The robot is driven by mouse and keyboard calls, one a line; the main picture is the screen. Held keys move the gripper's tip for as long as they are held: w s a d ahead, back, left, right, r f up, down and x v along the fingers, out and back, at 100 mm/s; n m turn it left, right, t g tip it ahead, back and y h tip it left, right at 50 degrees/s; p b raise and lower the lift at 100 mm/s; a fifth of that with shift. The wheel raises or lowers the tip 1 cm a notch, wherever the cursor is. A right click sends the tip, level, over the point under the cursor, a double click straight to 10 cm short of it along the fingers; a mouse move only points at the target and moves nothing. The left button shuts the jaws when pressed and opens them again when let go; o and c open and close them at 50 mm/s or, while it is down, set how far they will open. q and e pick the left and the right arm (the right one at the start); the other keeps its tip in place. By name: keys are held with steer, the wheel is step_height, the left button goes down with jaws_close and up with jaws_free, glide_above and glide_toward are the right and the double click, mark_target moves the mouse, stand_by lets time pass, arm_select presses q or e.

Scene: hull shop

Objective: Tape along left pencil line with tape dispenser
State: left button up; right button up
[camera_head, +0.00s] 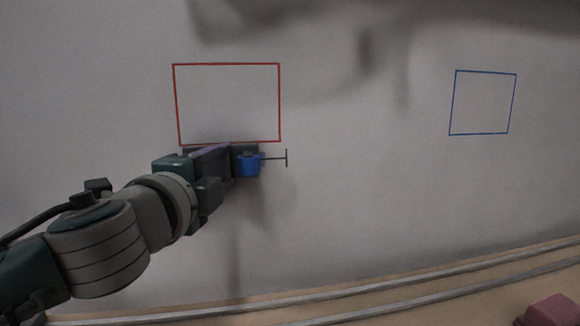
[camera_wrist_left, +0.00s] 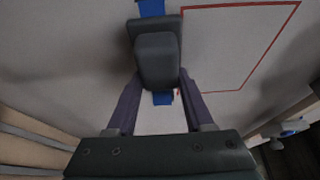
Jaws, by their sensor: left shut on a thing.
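My left gripper (camera_head: 232,160) is in front of the pale wall, just under the lower edge of a red outlined rectangle (camera_head: 226,64). In the left wrist view its two purple fingers (camera_wrist_left: 158,82) are shut on a dark grey block with blue parts, seemingly the tape dispenser (camera_wrist_left: 157,58). The dispenser's blue part (camera_head: 248,167) shows in the head view, with a thin dark T-shaped rod beside it. I cannot tell whether the dispenser touches the wall. My right gripper is not in view.
A smaller blue outlined rectangle (camera_head: 483,134) is on the wall at the right. Pale rails (camera_head: 400,292) run along the wall's foot. A reddish object (camera_head: 552,311) is at the lower right corner. The wall between the two rectangles is clear.

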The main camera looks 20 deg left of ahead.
arm_select(q)
steer(key=shift+w+d+b, duration=0.2)
steer(key=shift+w+d, duration=0.35)
steer(key=shift+d, duration=0.35)
steer(key=shift+w+d+b, duration=0.2)
steer(key=shift+w+d, duration=0.35)
steer(key=shift+d, duration=0.35)
steer(key=shift+w+d+b, duration=0.2)
steer(key=shift+w+d, duration=0.35)
steer(key=shift+d, duration=0.35)
steer(key=shift+w+d+f, duration=0.1)
steer(key=shift+w+d, duration=0.1)
steer(key=shift+d, duration=0.05)
steer(key=shift+w+d+b, duration=0.5)
steer(key=shift+d, duration=0.4)
steer(key=shift+w+d+b, duration=0.45)
steer(key=shift+d, duration=0.25)
steer(key=shift+w+d+b, duration=0.3)
steer(key=shift+w+d, duration=0.1)
steer(key=shift+d, duration=0.2)
steer(key=shift+w+d+b, duration=0.45)
steer(key=shift+d+b, duration=0.25)
steer(key=shift+d, duration=0.15)
steer(key=shift+w+d, duration=0.25)
steer(key=shift+d, duration=0.1)
steer(key=o, duration=0.8)
steer(key=c, duration=0.8)
